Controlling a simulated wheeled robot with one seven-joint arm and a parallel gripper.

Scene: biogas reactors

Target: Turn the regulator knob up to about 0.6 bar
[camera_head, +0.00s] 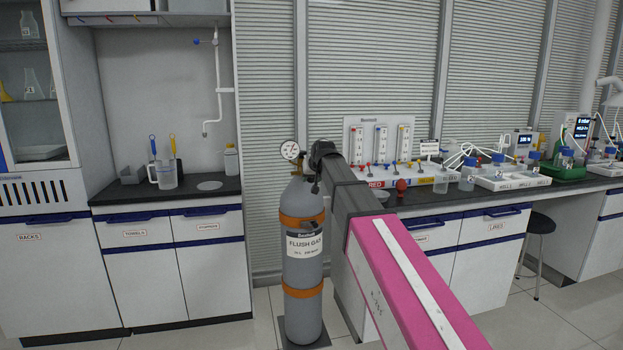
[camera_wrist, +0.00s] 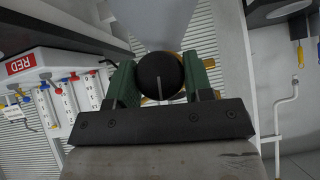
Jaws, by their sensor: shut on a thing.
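The grey gas cylinder (camera_head: 303,262) with orange bands and a "FLUSH GAS" label stands upright on the floor. A round pressure gauge (camera_head: 290,150) sits on its regulator at the top; its needle is too small to read. My gripper (camera_head: 318,160) is at the regulator, just right of the gauge, and hides the knob in the head view. In the wrist view the round black regulator knob (camera_wrist: 160,72) lies between the green fingers of my gripper (camera_wrist: 160,78), which is shut on it. A pale line on the knob points down, towards my palm.
A lab bench (camera_head: 470,196) with a flowmeter panel (camera_head: 352,150), coloured valves and white trays (camera_head: 512,182) stands to the right. A black stool (camera_head: 540,223) is at the right. Floor is clear left of the cylinder.

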